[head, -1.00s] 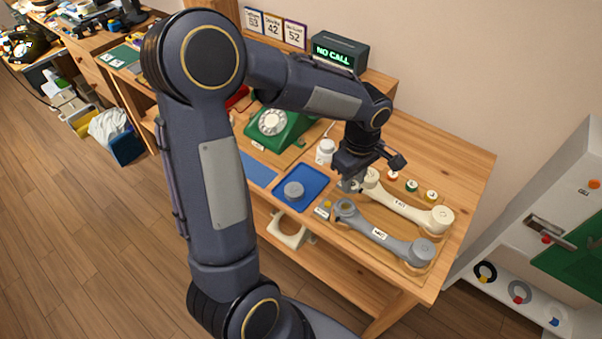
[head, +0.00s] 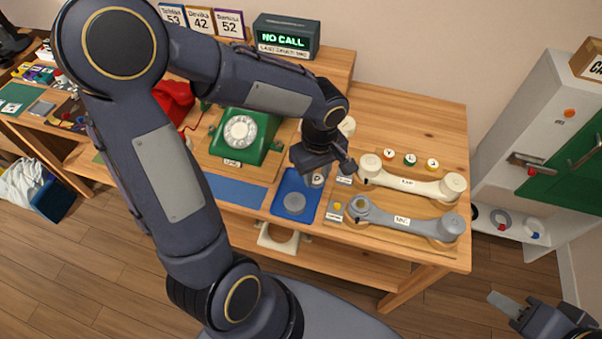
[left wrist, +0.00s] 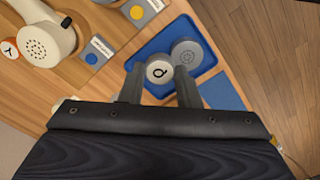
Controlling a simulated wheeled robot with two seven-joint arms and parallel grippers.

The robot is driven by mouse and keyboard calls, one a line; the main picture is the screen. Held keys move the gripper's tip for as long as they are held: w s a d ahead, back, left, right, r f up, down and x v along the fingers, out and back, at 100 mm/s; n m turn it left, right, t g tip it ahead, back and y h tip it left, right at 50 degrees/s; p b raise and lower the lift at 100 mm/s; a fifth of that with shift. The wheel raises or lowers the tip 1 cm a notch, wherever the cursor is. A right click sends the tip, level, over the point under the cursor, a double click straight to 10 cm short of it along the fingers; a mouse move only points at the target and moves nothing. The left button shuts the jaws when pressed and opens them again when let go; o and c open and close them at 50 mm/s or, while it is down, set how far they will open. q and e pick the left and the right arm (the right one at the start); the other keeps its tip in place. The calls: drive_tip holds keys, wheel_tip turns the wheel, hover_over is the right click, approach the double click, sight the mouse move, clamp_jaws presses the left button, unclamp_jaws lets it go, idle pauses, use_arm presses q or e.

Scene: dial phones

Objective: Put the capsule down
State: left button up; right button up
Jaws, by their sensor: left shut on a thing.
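My left gripper (head: 318,177) is shut on a round grey capsule marked with a letter (left wrist: 159,71). The capsule (head: 318,181) is over the blue tray (head: 279,208), near its right side. A second grey round piece with small holes (head: 295,203) lies in the tray. In the left wrist view, this perforated piece (left wrist: 187,53) is just beside the held capsule, and the tray (left wrist: 146,47) is behind both. I cannot tell whether the held capsule touches the tray floor. My right gripper (head: 512,305) is partly visible at the lower right, away from the table.
A cream handset (head: 415,182) and a grey handset (head: 400,224) lie right of the tray. A blue mat (head: 236,192) is to its left, with a green dial phone (head: 240,135) behind. Several small coloured caps stand at the back right.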

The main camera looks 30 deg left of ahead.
use_arm(q)
hover_over(302, 184)
drive_tip(key=f, duration=0.6)
drive_tip(key=shift+d+f+p, duration=0.1)
drive_tip(key=shift+d+p, duration=0.1)
drive_tip(key=shift+p, duration=0.2)
drive_tip(key=shift+a+f, duration=0.2)
drive_tip(key=shift+f, duration=1.6)
drive_tip(key=shift+w+f, duration=0.1)
drive_tip(key=shift+f, duration=0.1)
drive_tip(key=o, duration=0.7)
drive_tip(key=shift+o, duration=0.2)
drive_tip(key=shift+r, duration=0.1)
